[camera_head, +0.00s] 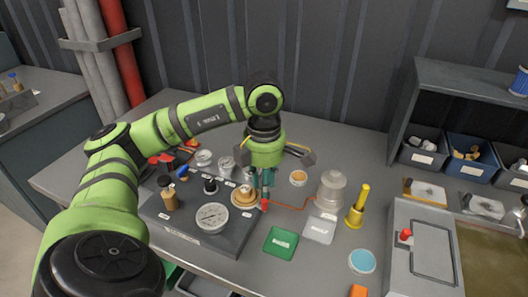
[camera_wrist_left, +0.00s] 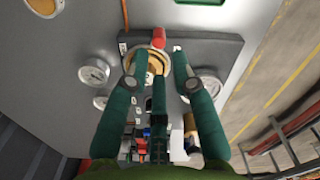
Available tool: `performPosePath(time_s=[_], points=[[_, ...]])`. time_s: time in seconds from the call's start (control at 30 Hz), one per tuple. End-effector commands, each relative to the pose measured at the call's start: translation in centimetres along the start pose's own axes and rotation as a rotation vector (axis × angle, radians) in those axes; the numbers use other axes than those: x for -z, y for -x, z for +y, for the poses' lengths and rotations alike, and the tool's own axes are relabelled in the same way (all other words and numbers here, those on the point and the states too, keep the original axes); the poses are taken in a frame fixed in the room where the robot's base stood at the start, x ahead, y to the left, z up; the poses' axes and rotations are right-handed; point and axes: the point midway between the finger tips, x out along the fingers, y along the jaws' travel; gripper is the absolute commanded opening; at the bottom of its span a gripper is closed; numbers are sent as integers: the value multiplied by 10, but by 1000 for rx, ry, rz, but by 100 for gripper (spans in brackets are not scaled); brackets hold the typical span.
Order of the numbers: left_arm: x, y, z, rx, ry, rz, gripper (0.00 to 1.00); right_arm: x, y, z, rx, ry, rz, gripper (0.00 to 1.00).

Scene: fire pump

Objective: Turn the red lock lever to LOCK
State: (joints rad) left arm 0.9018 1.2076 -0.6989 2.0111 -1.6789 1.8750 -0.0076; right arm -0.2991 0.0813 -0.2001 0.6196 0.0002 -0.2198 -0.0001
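A small red lever (camera_head: 265,204) sticks out beside a brass-coloured round fitting (camera_head: 243,197) at the right edge of the grey pump panel (camera_head: 181,236). In the left wrist view the red lever (camera_wrist_left: 158,38) is at the top edge of the brass fitting (camera_wrist_left: 149,68). My left gripper (camera_head: 263,180) points down over the fitting. Its teal fingers (camera_wrist_left: 158,58) are spread, with the lever just beyond the tips in that view. Contact cannot be told. The label lettering is too small to read. My right gripper is not in view.
A pressure gauge (camera_head: 212,217) and a wooden-handled part (camera_head: 170,198) are on the panel. A clear domed jar (camera_head: 331,190), a yellow-handled bell-like object (camera_head: 357,206) and a green card (camera_head: 281,242) stand or lie to the right. A grey box (camera_head: 398,285) is at the right.

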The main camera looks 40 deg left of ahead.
Motion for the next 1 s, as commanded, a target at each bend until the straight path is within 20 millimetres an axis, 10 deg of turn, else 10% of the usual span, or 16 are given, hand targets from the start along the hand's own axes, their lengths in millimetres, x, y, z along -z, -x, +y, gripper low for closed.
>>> performPosePath(time_s=[0.3, 1.0], points=[[0, 49, 0, -1, 1, -2, 26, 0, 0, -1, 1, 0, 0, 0], [0, 54, 0, 1, 0, 0, 26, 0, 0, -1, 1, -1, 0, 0]])
